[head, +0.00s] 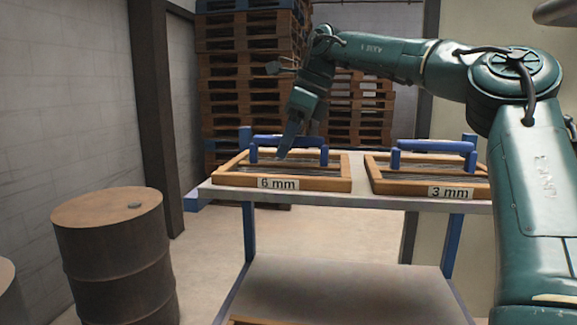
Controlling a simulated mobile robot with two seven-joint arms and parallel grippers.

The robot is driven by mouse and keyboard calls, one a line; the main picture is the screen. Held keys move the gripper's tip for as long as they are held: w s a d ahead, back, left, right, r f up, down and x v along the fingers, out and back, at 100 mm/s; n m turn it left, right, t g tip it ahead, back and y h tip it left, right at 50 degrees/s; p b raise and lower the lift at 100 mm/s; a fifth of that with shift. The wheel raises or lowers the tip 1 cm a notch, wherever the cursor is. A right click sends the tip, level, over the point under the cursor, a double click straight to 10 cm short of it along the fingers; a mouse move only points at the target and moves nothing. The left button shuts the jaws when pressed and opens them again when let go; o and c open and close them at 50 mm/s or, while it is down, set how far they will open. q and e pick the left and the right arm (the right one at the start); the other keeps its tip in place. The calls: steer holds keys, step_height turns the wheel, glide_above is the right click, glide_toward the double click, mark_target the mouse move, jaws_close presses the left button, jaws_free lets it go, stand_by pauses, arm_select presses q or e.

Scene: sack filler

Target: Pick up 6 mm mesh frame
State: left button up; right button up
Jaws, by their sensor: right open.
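The 6 mm mesh frame (240,179) is a wooden frame with a blue handle (315,142) and a "6 mm" label. It lies on the left part of the upper shelf (372,203). My right gripper (286,150) points down over this frame, at the blue handle. It is open, with nothing seen held in it. Whether its fingers touch the handle or straddle it I cannot tell. My left gripper is not in view.
A similar 3 mm mesh frame (395,187) with a blue handle lies to the right on the same shelf. A lower shelf (345,290) is mostly bare. A rusty drum (112,255) stands at the left. Stacked wooden pallets (240,90) stand behind.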

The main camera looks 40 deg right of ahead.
steer(key=shift+f, duration=0.25)
stand_by(0.4)
steer(key=shift+c, duration=0.3)
jaws_close()
stand_by(0.3)
